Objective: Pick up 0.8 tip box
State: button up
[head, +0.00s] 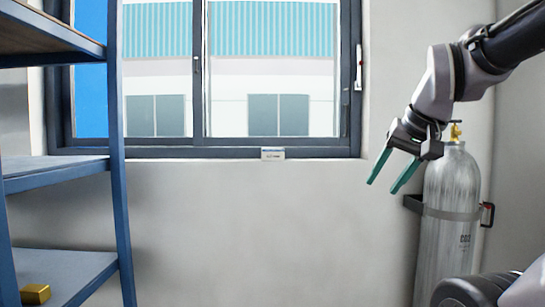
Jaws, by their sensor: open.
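A small white box with a blue band and dark print (273,154) stands on the window sill, near the middle of the head view. Its print is too small to read, so I cannot tell whether it is the 0.8 tip box. My gripper (387,183) is open and empty, with its green fingers apart and pointing down and to the left. In the picture it is to the right of the white box and slightly lower, apart from it. It appears in front of the wall beside the gas cylinder.
A grey CO2 cylinder (452,215) with a yellow valve stands at the right, strapped to a wall bracket. Blue metal shelving (121,190) stands at the left, with a gold block (36,294) on a lower shelf. The window (203,75) is behind the sill. The wall below it is clear.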

aim_at(275, 153)
jog(key=i+l+u, duration=0.25)
jog(key=i+u, duration=0.15)
jog(key=i, duration=0.2)
jog(key=i+l+u, duration=0.35)
jog(key=i, duration=0.25)
jog(key=i+l+u, duration=0.4)
jog(key=l, duration=0.25)
jog(key=i, duration=0.1)
